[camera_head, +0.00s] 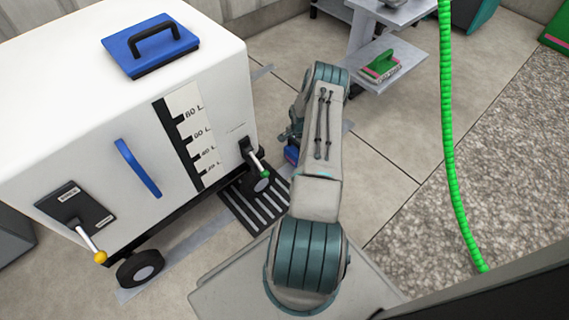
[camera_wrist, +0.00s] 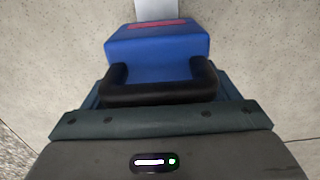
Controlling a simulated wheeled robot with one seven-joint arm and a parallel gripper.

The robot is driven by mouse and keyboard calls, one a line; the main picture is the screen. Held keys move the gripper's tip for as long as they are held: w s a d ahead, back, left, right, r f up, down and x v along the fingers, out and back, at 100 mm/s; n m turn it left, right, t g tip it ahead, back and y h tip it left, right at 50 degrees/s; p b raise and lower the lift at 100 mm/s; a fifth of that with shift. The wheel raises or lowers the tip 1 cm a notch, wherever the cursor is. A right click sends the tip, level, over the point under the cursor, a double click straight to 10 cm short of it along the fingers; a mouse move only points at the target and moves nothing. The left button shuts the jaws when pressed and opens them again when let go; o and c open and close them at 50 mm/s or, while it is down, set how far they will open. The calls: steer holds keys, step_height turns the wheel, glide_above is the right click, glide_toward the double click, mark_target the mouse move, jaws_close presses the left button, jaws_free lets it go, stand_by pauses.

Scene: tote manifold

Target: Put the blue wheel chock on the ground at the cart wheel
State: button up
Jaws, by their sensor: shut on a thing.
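The blue wheel chock (camera_wrist: 155,45) fills the upper middle of the wrist view, with a black handle and a red patch on its far face. My gripper (camera_wrist: 160,98) is shut on it at the handle. In the head view a small part of the chock (camera_head: 292,154) shows left of my arm, which hides the rest. The white cart (camera_head: 75,130) stands at the left on black wheels. Whether the chock touches the ground cannot be told.
A dark slatted grate (camera_head: 248,212) lies on the floor by the right wheel. A grey shelf trolley (camera_head: 385,70) holds a green-handled brush (camera_head: 380,66). A green hose (camera_head: 448,140) hangs at the right. Two levers stick out from the cart. Floor behind my arm is open.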

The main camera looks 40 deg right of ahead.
steer(key=a+f+b, duration=0.1)
steer(key=a, duration=0.1)
steer(key=a+f+b, duration=0.1)
steer(key=a, duration=0.2)
steer(key=a+f+b, duration=0.1)
steer(key=a, duration=0.1)
steer(key=shift+s+a+f+b, duration=0.3)
steer(key=shift+a+f+b, duration=0.05)
steer(key=shift+a, duration=0.05)
steer(key=shift+r, duration=0.1)
steer(key=o, duration=1.1)
step_height(320, 180, up, 12)
steer(key=p, duration=0.5)
